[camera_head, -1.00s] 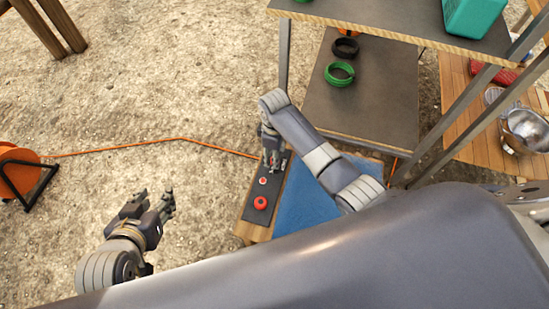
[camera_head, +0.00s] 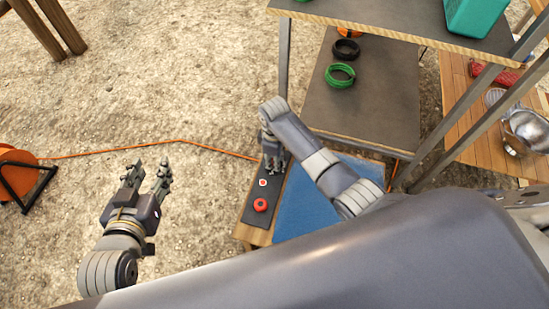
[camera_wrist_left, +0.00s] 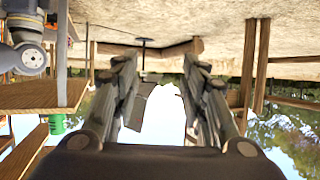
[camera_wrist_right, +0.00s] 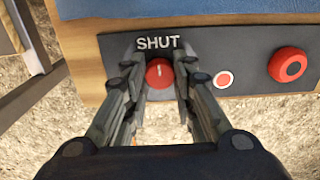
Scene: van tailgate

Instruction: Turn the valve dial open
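The valve dial (camera_wrist_right: 159,73) is a round red knob with a pale pointer mark, on a dark panel (camera_wrist_right: 115,48) below the white word SHUT. My right gripper (camera_wrist_right: 159,65) is open, with one finger on each side of the dial; I cannot tell whether they touch it. In the head view my right gripper (camera_head: 274,166) is over the far end of the panel (camera_head: 251,216) and hides the dial. My left gripper (camera_head: 150,172) is open and empty over the ground; its spread fingers also show in the left wrist view (camera_wrist_left: 160,62).
Beside the dial are a small red-and-white button (camera_wrist_right: 223,79) and a larger red knob (camera_wrist_right: 287,65). A blue mat (camera_head: 310,205) lies right of the panel. A shelf (camera_head: 365,95) with green and black rings stands behind. An orange cable (camera_head: 150,146) crosses the ground.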

